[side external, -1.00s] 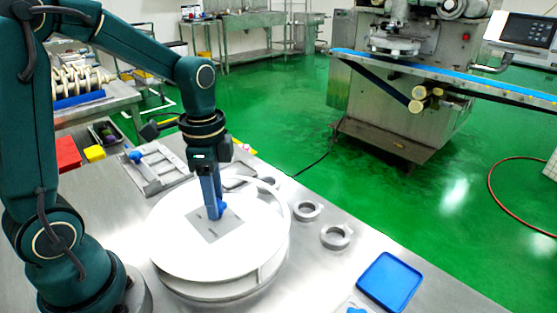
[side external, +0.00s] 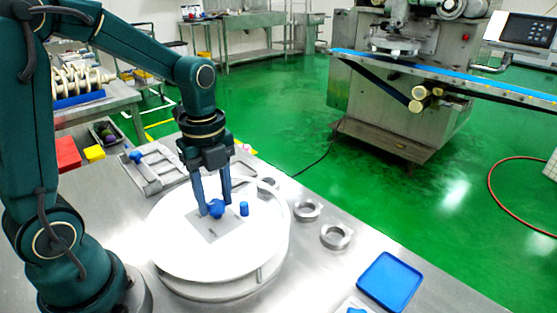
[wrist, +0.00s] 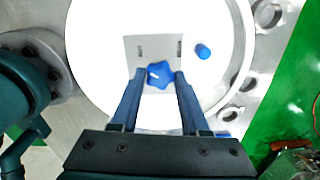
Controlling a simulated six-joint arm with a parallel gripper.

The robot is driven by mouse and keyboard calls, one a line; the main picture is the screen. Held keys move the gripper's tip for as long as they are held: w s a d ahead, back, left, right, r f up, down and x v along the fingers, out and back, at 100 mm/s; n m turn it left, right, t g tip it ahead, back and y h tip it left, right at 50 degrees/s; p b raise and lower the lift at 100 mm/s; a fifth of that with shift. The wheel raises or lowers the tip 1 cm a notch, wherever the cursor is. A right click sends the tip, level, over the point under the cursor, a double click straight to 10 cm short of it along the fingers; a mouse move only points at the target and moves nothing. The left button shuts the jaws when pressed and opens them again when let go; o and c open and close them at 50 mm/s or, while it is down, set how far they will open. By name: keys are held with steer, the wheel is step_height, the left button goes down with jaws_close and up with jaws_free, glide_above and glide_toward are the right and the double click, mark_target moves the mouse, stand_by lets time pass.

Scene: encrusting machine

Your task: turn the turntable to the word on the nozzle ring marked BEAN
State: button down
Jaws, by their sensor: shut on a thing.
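The white turntable (side external: 175,245) lies on the metal table, with a grey square plate (side external: 205,228) at its middle. A blue star-shaped knob (side external: 216,208) sits on that plate. My gripper (side external: 214,208) points down and is shut on the knob, one finger on each side. The knob also shows between the fingertips in the wrist view (wrist: 160,75). A short blue peg (side external: 244,209) stands on the turntable right of the knob. Grey nozzle rings (side external: 308,210) (side external: 336,236) stand beside the turntable's right edge; another (side external: 268,183) is partly hidden behind it. I cannot read any word on them.
A blue tray (side external: 389,282) lies at the table's front right. A grey fixture (side external: 155,170) with a blue knob stands behind the turntable. The table between rings and tray is clear.

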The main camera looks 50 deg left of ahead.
steer(key=m, duration=0.6)
steer(key=shift+r+m, duration=0.1)
steer(key=shift+m, duration=0.2)
steer(key=m, duration=0.5)
steer(key=shift+m, duration=0.4)
steer(key=shift+c, duration=2)
jaws_free()
steer(key=shift+r, duration=2.55)
